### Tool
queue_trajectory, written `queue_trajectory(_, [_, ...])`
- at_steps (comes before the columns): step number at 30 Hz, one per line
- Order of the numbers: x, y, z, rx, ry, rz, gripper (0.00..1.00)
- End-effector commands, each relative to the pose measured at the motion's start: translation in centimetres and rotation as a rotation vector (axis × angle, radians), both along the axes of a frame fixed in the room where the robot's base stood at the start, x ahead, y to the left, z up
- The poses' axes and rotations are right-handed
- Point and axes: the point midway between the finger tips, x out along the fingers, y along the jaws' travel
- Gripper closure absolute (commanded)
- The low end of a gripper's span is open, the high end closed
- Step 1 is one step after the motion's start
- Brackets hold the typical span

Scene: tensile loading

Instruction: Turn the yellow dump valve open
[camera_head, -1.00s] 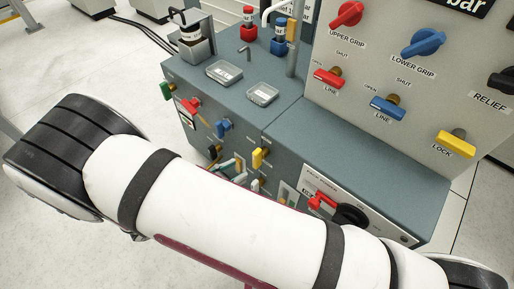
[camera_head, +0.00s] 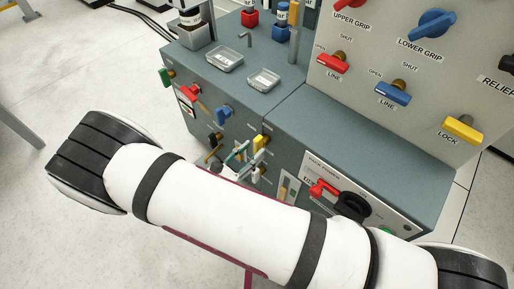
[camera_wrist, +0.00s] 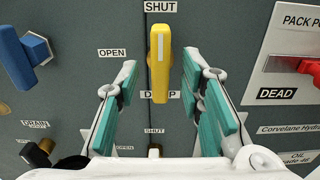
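The yellow dump valve (camera_wrist: 159,62) is a flat lever handle on the grey cabinet front. In the wrist view it stands upright, with the SHUT label above it, OPEN to its left, and its lower end over the DUMP label. My gripper (camera_wrist: 160,72) is open, with one teal-padded finger on each side of the handle. Gaps show between the pads and the handle, so no contact is visible. In the head view the yellow valve (camera_head: 259,142) is small, just above my gripper (camera_head: 243,153), and my arm hides the area below.
A blue valve (camera_wrist: 27,58) sits left of the dump valve, and a dark drain valve (camera_wrist: 38,152) is lower left. A red lever (camera_head: 322,188) and black knob (camera_head: 352,206) are on the right panel. Two clear trays (camera_head: 225,59) lie on the cabinet top. Open floor is at left.

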Motion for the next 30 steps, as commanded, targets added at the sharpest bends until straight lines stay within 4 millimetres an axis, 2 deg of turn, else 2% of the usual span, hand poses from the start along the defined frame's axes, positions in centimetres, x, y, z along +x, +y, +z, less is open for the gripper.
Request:
queue_trajectory(6, [2.0, -1.6, -0.1, -0.001, 0.001, 0.000, 0.65])
queue_trajectory(18, [2.5, -2.0, 0.0, 0.000, 0.001, 0.000, 0.65])
queue_trajectory(23, [2.5, -1.9, 0.0, 0.000, 0.001, 0.000, 1.00])
queue_trajectory(30, [2.4, -1.9, 0.0, -0.003, 0.003, 0.000, 1.00])
